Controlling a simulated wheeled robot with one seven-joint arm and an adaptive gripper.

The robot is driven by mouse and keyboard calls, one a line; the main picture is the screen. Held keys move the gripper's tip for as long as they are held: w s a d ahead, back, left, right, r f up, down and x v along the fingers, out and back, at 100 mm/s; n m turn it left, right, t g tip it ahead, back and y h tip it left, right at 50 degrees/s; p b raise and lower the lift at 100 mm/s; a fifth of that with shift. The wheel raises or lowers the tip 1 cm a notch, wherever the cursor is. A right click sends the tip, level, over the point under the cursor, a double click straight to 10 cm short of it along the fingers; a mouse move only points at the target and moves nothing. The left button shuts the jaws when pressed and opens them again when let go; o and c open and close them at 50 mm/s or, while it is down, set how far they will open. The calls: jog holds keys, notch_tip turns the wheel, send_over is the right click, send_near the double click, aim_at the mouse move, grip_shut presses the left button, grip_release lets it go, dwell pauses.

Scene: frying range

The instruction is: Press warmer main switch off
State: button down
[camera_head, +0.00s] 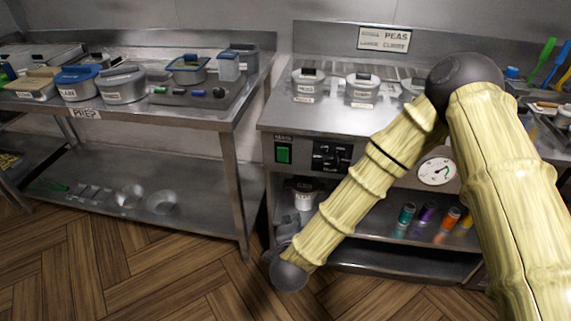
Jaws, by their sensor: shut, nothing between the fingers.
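A green rocker switch (283,153) in a dark frame sits at the left end of the steel warmer's (315,122) front panel, under a small label too blurred to read for sure.
A black knob panel (332,156) is right of the switch, and a round dial (436,171) farther right. A white pot (303,193) and several coloured bottles (429,212) stand on the lower shelf. A prep table (190,114) stands left, with a floor gap between.

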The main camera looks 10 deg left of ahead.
aim_at(287, 153)
jog(key=w+a+r+m+t+h, duration=0.1)
jog(key=a+r+m, duration=0.1)
jog(key=r, duration=0.3)
jog(key=w+a+r+m+t+b, duration=0.1)
jog(key=w+a+r+m+t, duration=0.1)
jog(key=r, duration=0.3)
jog(key=shift+w+a+m+h, duration=0.2)
jog(key=shift+a+m+h, duration=0.2)
jog(key=shift+a+m, duration=0.3)
jog(key=shift+w, duration=0.1)
jog(key=w, duration=0.9)
jog(key=w+f+p, duration=0.1)
jog(key=w, duration=0.3)
jog(key=shift+w+d, duration=0.1)
jog(key=shift+w, duration=0.2)
jog(key=shift+r, duration=0.1)
